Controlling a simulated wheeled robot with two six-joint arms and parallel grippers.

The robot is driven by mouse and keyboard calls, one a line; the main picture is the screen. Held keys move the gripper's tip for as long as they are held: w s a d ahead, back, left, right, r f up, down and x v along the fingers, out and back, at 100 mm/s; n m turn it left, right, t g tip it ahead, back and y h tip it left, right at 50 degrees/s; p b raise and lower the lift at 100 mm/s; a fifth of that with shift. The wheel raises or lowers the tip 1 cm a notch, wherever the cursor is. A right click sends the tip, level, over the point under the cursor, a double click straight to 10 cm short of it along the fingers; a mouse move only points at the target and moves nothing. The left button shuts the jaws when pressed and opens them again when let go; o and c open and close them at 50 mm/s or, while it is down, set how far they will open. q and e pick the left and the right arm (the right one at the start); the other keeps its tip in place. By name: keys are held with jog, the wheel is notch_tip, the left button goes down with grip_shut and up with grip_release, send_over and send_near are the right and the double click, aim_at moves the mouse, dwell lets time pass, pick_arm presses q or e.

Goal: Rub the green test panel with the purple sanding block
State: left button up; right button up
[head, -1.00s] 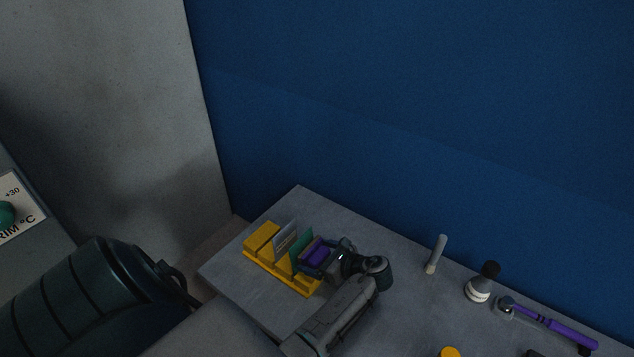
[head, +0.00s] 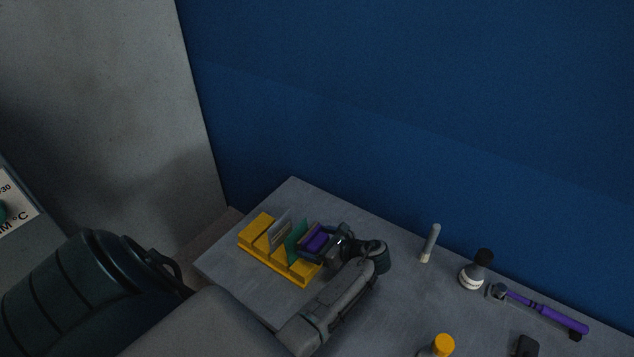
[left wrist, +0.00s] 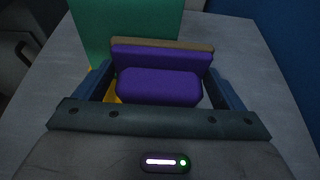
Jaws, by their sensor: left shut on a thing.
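The purple sanding block (head: 316,239) is held between the fingers of my left gripper (head: 312,243). In the left wrist view the block (left wrist: 158,86) has a tan layer on its far side, and the left gripper (left wrist: 160,92) has a finger at each side of it. The green test panel (head: 296,242) stands upright in a yellow rack (head: 296,273), and it also shows in the left wrist view (left wrist: 130,22). The tan face is turned to the panel and very close. I cannot tell whether they touch. My right gripper is not in view.
A grey panel (head: 279,231) stands in the same rack, left of the green one. On the grey table (head: 226,262) to the right are a pale stick (head: 430,243), a black-capped bottle (head: 477,269), a purple-handled tool (head: 545,312) and a yellow-topped item (head: 443,345). A blue wall stands behind.

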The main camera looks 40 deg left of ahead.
aim_at(294, 253)
pick_arm(q)
jog(key=shift+s+d, duration=0.1)
jog(key=shift+s, duration=1.15)
jog(key=shift+s+d, duration=0.1)
jog(key=shift+s, duration=1.05)
jog(key=shift+s+d, duration=0.15)
jog(key=shift+s, duration=1)
jog(key=shift+w+r, duration=0.1)
jog(key=shift+r, duration=0.05)
jog(key=shift+w, duration=1.15)
